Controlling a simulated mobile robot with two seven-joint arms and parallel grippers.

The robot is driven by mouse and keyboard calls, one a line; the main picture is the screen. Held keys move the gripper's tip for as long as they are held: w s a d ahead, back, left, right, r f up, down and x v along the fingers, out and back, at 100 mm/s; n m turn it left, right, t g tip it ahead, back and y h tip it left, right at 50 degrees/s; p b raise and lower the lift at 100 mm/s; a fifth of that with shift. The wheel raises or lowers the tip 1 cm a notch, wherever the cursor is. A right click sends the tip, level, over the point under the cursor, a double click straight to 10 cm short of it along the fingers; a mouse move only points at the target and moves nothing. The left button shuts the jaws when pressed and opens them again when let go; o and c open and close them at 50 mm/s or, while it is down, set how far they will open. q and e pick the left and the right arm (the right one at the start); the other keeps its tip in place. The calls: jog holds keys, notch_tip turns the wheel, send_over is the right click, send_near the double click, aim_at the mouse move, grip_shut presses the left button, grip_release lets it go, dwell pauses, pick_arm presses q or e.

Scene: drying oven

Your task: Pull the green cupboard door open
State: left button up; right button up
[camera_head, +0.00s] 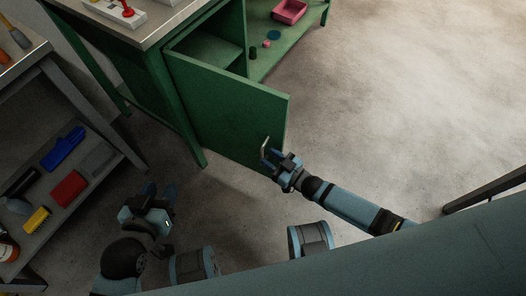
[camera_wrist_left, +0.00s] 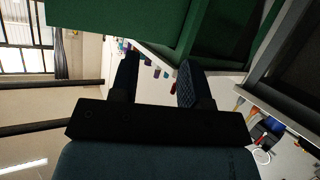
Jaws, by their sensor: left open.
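The green cupboard door (camera_head: 225,112) stands ajar, swung out from the green cupboard (camera_head: 172,85), and part of the dark inside shows behind it. Its pale metal handle (camera_head: 265,148) is near the door's lower free edge. My right gripper (camera_head: 273,160) is at the handle; its fingers are too small to tell whether they are closed on it. My left gripper (camera_head: 160,190) is open and empty, low at the left, apart from the door. It also shows in the left wrist view (camera_wrist_left: 158,76), with green panels beyond its fingers.
A grey shelf rack (camera_head: 85,175) with a blue item (camera_head: 63,148), a red box (camera_head: 68,188) and a yellow brush (camera_head: 37,219) stands at the left. A pink tray (camera_head: 289,11) is on the green shelf at the back. The floor (camera_head: 380,90) right of the door is clear.

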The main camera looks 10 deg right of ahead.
pick_arm(q)
jog(key=shift+s+a+f+g+p, duration=0.35)
jog(key=shift+s+f+g+p, duration=0.05)
jog(key=shift+f+p, duration=0.25)
pick_arm(e)
jog(key=v, duration=1)
pick_arm(q)
jog(key=shift+r, duration=0.15)
pick_arm(e)
jog(key=shift+s+r, duration=0.1)
